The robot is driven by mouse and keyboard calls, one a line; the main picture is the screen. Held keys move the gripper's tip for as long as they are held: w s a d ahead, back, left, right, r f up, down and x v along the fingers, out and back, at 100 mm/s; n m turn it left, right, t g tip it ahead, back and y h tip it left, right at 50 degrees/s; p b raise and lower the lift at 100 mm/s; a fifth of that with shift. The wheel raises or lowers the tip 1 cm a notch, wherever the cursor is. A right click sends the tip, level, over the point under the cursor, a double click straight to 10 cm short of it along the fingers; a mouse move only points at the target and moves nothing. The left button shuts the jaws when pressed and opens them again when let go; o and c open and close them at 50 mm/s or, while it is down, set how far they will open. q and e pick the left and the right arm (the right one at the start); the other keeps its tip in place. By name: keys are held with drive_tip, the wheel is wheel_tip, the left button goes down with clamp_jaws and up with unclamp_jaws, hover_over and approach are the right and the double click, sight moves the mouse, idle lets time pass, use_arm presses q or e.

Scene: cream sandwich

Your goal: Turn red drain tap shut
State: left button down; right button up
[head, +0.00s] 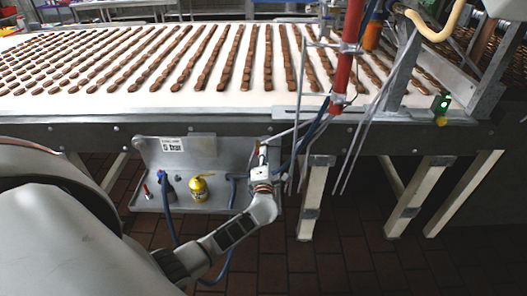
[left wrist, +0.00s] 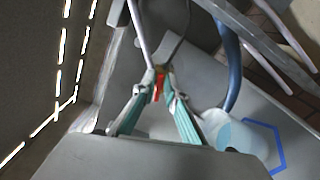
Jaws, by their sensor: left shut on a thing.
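The red drain tap (left wrist: 158,87) shows as a small red piece between my fingertips in the left wrist view. In the head view a small red-orange bit (head: 257,149) shows at the right end of the metal shelf under the conveyor. My left gripper (left wrist: 160,80) is shut on the red tap, its teal-padded fingers meeting at it. In the head view my left gripper (head: 261,165) reaches up to that spot at the shelf. The fingers hide much of the tap, and its angle cannot be told. My right gripper is not in view.
The metal shelf (head: 215,165) carries a yellow can (head: 199,190) and a small red-topped item (head: 147,191). A blue hose (left wrist: 231,65) and a pale blue cylinder (left wrist: 233,133) are close to the gripper. A red vertical pole (head: 346,65) and white conveyor (head: 150,100) with rows of brown biscuits stand above.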

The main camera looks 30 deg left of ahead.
use_arm(q)
drive_tip(key=shift+f+m+p, duration=0.15)
drive_tip(key=shift+m+p, duration=0.25)
drive_tip(key=shift+m, duration=0.45)
drive_tip(key=shift+f+m+p, duration=0.15)
drive_tip(key=shift+m+p, duration=0.2)
drive_tip(key=shift+m, duration=0.5)
drive_tip(key=c, duration=2.2)
unclamp_jaws()
drive_tip(key=shift+c, duration=0.2)
drive_tip(key=shift+s, duration=0.1)
drive_tip(key=v, duration=1.2)
